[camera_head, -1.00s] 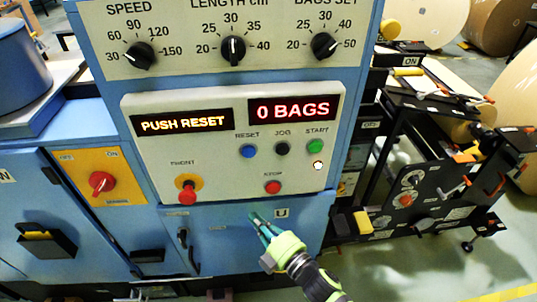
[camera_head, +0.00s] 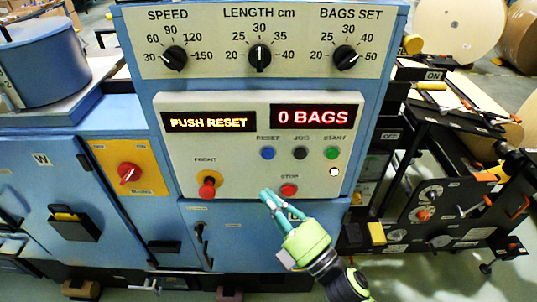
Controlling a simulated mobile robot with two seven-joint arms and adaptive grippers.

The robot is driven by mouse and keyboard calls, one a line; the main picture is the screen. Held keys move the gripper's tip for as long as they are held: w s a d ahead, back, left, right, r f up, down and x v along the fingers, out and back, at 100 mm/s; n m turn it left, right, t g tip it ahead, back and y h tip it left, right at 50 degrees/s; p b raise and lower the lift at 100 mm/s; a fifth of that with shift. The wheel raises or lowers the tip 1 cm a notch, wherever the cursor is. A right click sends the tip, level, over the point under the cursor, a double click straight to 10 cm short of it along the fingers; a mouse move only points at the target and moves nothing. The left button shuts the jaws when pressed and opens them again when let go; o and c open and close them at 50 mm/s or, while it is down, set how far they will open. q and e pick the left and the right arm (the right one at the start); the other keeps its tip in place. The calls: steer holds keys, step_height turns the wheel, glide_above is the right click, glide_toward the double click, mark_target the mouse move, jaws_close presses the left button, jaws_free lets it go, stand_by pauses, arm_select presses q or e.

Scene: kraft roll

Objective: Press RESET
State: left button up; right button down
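The blue RESET button (camera_head: 268,153) sits on the light control panel (camera_head: 225,155), under the two displays and left of the black JOG button (camera_head: 301,154). The left display (camera_head: 210,121) reads PUSH RESET and the right one (camera_head: 311,117) reads 0 BAGS. My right gripper (camera_head: 269,195) is below the RESET button, near the panel's lower edge, with its teal fingers pointing up and left. The fingers lie close together and hold nothing visible. It appears apart from the button. My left gripper is not in view.
The red STOP button (camera_head: 289,190) is just right of my fingertips. The green START button (camera_head: 332,153) is at the right. A red FRONT mushroom button (camera_head: 207,188) is at the left. Three dials, including the LENGTH dial (camera_head: 260,57), are above. Black machinery (camera_head: 430,200) stands at the right.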

mark_target(268, 154)
steer(key=shift+w+b, duration=0.8)
steer(key=shift+w, duration=3.55)
steer(key=shift+w, duration=0.1)
steer(key=shift+w, duration=0.3)
steer(key=shift+w, duration=0.4)
steer(key=shift+s, duration=0.8)
steer(key=shift+s, duration=0.1)
